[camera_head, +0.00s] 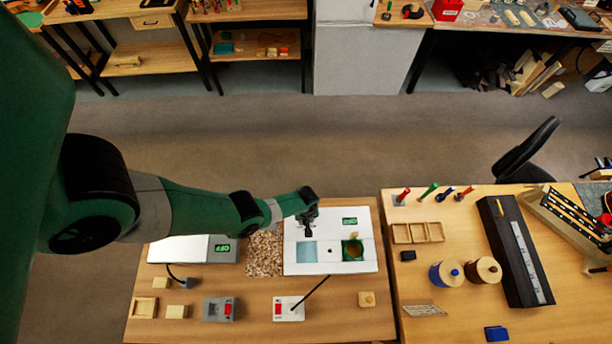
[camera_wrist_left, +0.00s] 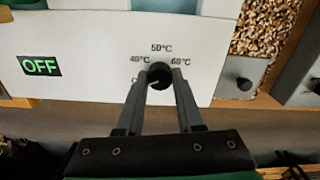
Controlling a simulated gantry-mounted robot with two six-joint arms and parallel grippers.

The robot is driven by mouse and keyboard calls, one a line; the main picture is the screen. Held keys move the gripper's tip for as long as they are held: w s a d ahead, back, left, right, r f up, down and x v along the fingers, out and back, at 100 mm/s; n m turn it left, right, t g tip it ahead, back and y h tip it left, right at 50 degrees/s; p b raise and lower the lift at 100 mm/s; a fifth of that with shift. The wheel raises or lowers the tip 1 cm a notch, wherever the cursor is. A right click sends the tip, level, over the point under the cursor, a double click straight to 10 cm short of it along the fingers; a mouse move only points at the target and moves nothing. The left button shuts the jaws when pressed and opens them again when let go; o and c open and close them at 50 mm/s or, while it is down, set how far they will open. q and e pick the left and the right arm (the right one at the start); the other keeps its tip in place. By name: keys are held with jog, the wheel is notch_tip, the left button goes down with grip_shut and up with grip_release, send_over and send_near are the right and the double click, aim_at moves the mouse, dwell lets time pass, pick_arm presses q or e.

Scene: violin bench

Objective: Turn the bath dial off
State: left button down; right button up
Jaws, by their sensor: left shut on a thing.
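The white bath unit (camera_head: 292,262) lies on the near bench, with a pale blue basin and a green-rimmed basin. Its green display (camera_head: 350,221) reads OFF, as does the display in the left wrist view (camera_wrist_left: 38,66). The round black bath dial (camera_wrist_left: 160,75) sits among the marks 40°C, 50°C and 60°C. Its pale pointer line faces down and left in that view, away from those marks. My left gripper (camera_wrist_left: 162,73) is shut on the dial, one finger on each side. In the head view my left gripper (camera_head: 307,226) hides the dial. My right gripper is not in view.
A patch of wood chips (camera_head: 265,254) lies left of the bath, beside another unit (camera_head: 180,249) whose display reads OFF. Small switch boxes (camera_head: 219,309) and wooden blocks (camera_head: 366,299) stand along the front. The right bench (camera_head: 450,325) holds spools, tools and a long black case.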

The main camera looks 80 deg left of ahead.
pick_arm(q)
jog(key=shift+n, duration=0.6)
jog(key=c, duration=0.5)
grip_release()
jog(key=shift+c, duration=0.2)
